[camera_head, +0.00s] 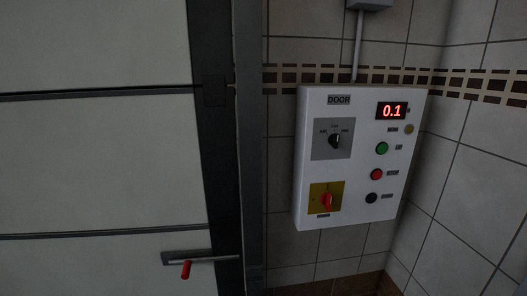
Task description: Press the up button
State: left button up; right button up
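A white control box (352,185) labelled "DOOR" hangs on the tiled wall right of the door. On its right side is a column of round buttons: a green button (382,148), a red button (376,174) and a black button (371,198). A small yellowish round part (409,129) sits above them. The labels beside them are too small to read, so I cannot tell which is the up button. A display (392,111) reads 0.1 in red. Neither of my grippers is in view.
The box also carries a black rotary knob (335,141) on a grey plate and a red rotary switch (327,201) on a yellow plate. A conduit (358,50) runs above the box.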

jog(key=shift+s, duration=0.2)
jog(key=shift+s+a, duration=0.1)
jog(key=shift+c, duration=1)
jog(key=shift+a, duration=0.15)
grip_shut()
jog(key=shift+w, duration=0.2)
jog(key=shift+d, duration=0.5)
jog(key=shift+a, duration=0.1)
